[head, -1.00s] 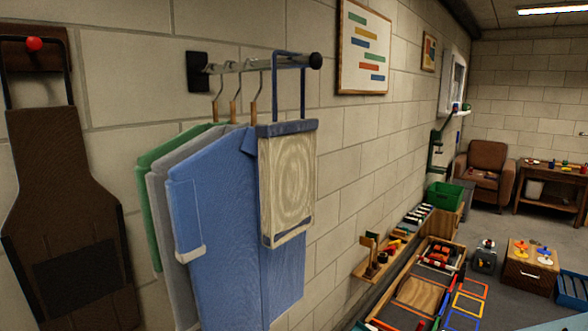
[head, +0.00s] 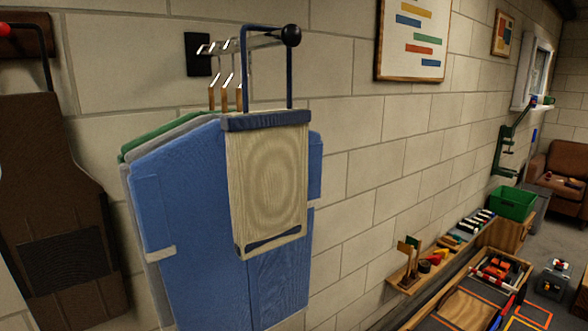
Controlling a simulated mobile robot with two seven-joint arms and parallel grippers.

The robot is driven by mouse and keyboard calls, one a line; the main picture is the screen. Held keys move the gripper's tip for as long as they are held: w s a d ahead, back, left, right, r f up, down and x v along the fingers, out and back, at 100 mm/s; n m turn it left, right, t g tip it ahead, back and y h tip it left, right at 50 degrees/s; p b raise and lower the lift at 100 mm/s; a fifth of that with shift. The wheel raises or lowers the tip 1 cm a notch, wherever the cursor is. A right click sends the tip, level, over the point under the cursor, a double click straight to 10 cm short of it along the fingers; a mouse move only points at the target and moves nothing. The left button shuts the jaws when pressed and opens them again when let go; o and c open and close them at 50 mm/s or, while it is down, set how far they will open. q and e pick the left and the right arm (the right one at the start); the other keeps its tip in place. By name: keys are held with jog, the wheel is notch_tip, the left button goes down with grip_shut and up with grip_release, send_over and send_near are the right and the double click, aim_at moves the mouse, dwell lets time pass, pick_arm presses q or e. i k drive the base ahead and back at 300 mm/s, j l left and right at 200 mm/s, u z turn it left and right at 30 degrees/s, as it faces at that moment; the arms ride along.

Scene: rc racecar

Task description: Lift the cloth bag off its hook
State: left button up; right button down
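The cloth bag (head: 268,185) is beige with dark blue bands at top and bottom. It hangs by a dark blue loop handle (head: 243,70) from the wall rail (head: 262,42), just behind the dark ball (head: 291,35) at the rail's outer end. The bag hangs in front of a blue garment (head: 190,210) and covers part of it. Neither of my grippers is in view.
Grey and green garments (head: 160,137) hang on hangers behind the blue one. A brown apron (head: 55,190) hangs on the left. A wooden shelf (head: 405,285) with small items and a green bin (head: 513,203) stand at the right. The space in front of the bag looks clear.

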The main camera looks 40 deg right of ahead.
aim_at(267, 149)
jog(key=k+l, duration=0.1)
jog(key=l, duration=1)
jog(key=k+l, duration=0.15)
jog(key=l, duration=0.4)
